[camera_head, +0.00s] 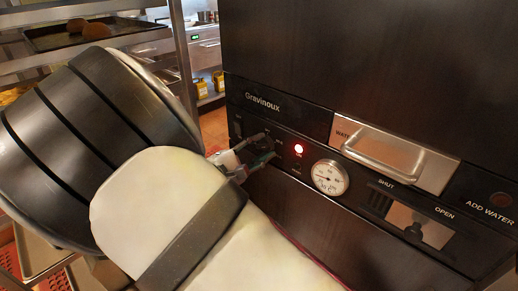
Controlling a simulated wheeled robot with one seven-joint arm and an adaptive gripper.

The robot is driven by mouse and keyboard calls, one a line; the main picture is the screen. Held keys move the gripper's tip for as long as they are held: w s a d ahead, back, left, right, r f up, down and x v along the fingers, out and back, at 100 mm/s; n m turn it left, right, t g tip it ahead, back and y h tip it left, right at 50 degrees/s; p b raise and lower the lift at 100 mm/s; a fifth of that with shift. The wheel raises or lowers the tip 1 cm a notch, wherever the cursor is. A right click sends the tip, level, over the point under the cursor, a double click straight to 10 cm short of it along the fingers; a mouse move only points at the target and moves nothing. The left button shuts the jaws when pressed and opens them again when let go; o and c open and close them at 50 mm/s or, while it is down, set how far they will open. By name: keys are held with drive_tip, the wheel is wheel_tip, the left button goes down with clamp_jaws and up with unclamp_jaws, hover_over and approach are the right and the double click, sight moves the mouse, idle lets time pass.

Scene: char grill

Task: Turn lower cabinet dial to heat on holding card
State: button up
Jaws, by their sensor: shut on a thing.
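The dark cabinet (300,60) fills the right side, with a control panel marked "Gravinoux" (262,101). My gripper (262,152) is at the left part of this panel, its fingers against the panel face. It is shut on the dial, which the fingers and my arm mostly hide. The dial's pointer and its marks cannot be read. A red light (298,149) glows just right of the fingers. No holding card can be made out.
Right of the light are a round gauge (330,177), a metal handle (385,152), and a slider plate (418,224) marked "SHUT" and "OPEN". A metal rack with a dark tray (85,36) stands at the left. Floor shows between rack and cabinet.

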drive_tip(key=o, duration=1.1)
drive_tip(key=shift+o, duration=0.2)
drive_tip(key=v, duration=1.2)
